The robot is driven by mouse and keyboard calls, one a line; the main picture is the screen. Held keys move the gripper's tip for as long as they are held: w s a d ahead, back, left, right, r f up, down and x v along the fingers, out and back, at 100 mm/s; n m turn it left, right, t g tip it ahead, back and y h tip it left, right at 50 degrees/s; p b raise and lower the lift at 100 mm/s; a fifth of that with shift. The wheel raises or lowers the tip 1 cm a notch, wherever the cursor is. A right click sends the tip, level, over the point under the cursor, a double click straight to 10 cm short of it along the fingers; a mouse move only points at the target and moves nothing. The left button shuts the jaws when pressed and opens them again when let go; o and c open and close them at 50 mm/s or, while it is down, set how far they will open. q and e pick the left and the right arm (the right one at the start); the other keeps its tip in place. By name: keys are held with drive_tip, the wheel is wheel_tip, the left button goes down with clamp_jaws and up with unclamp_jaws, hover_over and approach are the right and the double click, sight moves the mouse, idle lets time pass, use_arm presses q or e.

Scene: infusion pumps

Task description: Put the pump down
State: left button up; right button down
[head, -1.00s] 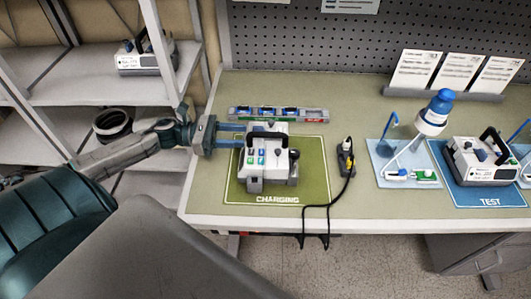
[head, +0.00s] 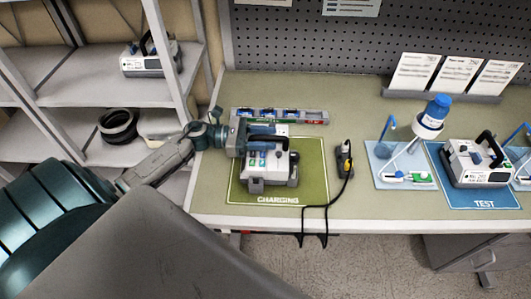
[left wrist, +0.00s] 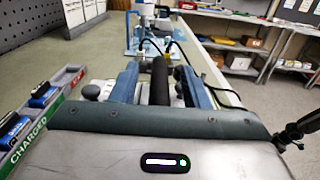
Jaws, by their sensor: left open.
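A white and grey infusion pump (head: 268,176) with a black carry handle stands upright on the green CHARGING mat (head: 306,183). My left gripper (head: 286,143) comes in from the left over the pump's top. In the left wrist view its two blue fingers (left wrist: 160,85) stand apart on either side of the black handle (left wrist: 160,79). The gripper is open, with small gaps to the handle. The fingers hide part of the pump's top in the head view. My right gripper is not in view.
A tray of batteries (head: 279,116) lies behind the mat. A plug with a black cable (head: 344,160) lies right of it. Further right are a blue stand (head: 400,178) and another pump (head: 476,163) on the TEST mat (head: 485,203). Another pump (head: 150,60) is on the left shelf.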

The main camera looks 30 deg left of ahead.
use_arm(q)
clamp_jaws()
drive_tip(key=shift+r, duration=0.1)
idle(1.3)
